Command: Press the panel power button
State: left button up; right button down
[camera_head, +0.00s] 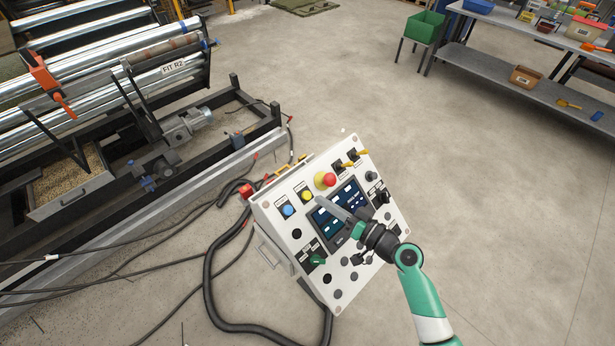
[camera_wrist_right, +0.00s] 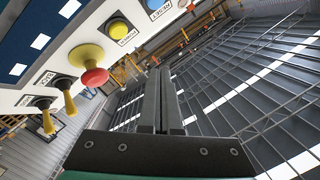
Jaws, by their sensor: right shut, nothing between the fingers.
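A white control panel (camera_head: 345,272) stands tilted on the floor, with a dark screen (camera_head: 328,228) in its upper middle. Along its upper edge are a blue button (camera_head: 288,210), a yellow button (camera_head: 306,195) and a red mushroom button (camera_head: 325,180). A green switch (camera_head: 317,260) sits lower left. My right gripper (camera_head: 322,200) is shut and empty, over the screen's upper part; contact cannot be told. In the right wrist view, its fingers (camera_wrist_right: 160,75) are together beside the red (camera_wrist_right: 90,66) and yellow (camera_wrist_right: 119,28) buttons.
Yellow toggle levers (camera_head: 357,154) sit at the panel's upper right, with dark knobs (camera_head: 382,196) below. Thick black cables (camera_head: 208,275) lie on the floor left of the panel. A roller machine (camera_head: 150,120) stands at the back left. The floor to the right is clear.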

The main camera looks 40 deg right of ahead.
aim_at(307, 195)
pick_arm(q)
notch_tip(307, 195, up, 2)
jog(key=shift+r+p, duration=0.1)
jog(key=shift+p, duration=0.25)
pick_arm(e)
jog(key=shift+s+d+r+h, duration=0.3)
jog(key=shift+s+d+r, duration=0.05)
jog(key=shift+d+r, duration=0.45)
jog(key=w+f+b, duration=0.1)
jog(key=f+b, duration=0.1)
jog(key=w+f+b, duration=0.3)
jog(key=f+b, duration=0.1)
jog(key=shift+w+a+f, duration=0.1)
jog(key=shift+w+f, duration=0.05)
jog(key=shift+w, duration=0.2)
pick_arm(q)
notch_tip(307, 195, down, 7)
jog(key=b, duration=0.1)
pick_arm(e)
jog(key=shift+w+f, duration=0.25)
jog(key=shift+w, duration=0.25)
pick_arm(q)
jog(key=shift+f, duration=0.2)
pick_arm(e)
jog(key=shift+f, duration=0.1)
pick_arm(q)
jog(key=shift+f+b, duration=0.45)
jog(key=shift+b, duration=0.2)
pick_arm(e)
jog(key=shift+w+f, duration=0.25)
